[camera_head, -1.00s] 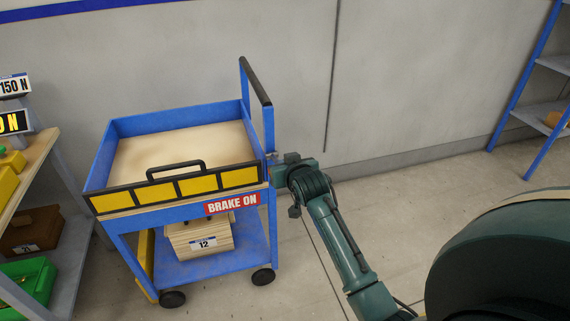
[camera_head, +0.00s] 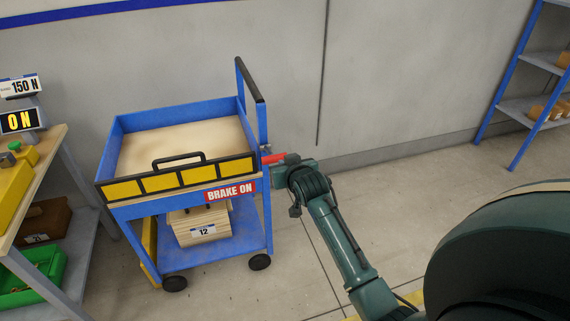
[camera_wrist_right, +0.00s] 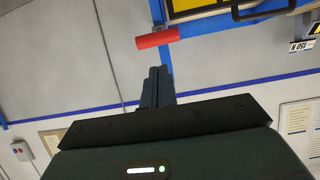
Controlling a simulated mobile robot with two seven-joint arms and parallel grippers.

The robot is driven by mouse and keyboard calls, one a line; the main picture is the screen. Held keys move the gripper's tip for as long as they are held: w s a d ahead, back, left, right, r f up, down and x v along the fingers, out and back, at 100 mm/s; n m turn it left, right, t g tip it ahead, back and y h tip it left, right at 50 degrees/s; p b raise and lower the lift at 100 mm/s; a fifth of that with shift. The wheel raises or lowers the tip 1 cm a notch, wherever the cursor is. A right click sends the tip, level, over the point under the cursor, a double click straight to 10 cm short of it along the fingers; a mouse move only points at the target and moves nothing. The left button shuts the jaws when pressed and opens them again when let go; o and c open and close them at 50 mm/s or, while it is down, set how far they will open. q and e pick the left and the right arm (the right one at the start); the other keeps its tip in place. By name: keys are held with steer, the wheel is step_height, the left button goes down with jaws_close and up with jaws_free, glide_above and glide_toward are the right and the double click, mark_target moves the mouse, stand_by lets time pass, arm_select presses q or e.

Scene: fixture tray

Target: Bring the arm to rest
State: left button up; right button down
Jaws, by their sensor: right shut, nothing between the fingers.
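My right gripper (camera_head: 275,174) is shut and empty beside the right front corner of the blue cart (camera_head: 160,212). A red handle (camera_head: 273,158) sticks out from that corner, just above and behind the gripper in the head view. In the right wrist view the shut fingers (camera_wrist_right: 157,84) point at the red handle (camera_wrist_right: 157,38), with a visible gap between them. A red "BRAKE ON" label (camera_head: 230,192) is on the cart's front. My left gripper is not in view.
The cart has a yellow-panelled front gate (camera_head: 180,180) and a wooden box (camera_head: 200,224) on its lower shelf. A workbench (camera_head: 48,150) stands at the left. A blue shelf rack (camera_head: 498,88) stands at the far right. The floor (camera_head: 400,195) between cart and rack is clear.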

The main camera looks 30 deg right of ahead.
steer(key=shift+s+a+r, duration=0.1)
steer(key=shift+s+r, duration=0.05)
steer(key=shift+s, duration=0.15)
steer(key=shift+s, duration=0.1)
stand_by(0.3)
steer(key=s+a+f+n+g+y, duration=0.1)
steer(key=s+a+f+y, duration=0.1)
steer(key=s+a+f, duration=0.3)
steer(key=s+a+f+n+g+y, duration=0.1)
steer(key=s+a+f, duration=0.4)
steer(key=s, duration=0.9)
steer(key=s+a+f+n+y, duration=0.2)
steer(key=s+a+f, duration=0.3)
steer(key=s, duration=0.5)
steer(key=a+n, duration=0.1)
steer(key=a, duration=0.1)
steer(key=shift+a+g+y, duration=0.3)
steer(key=shift+g+y, duration=0.1)
steer(key=shift+f, duration=0.1)
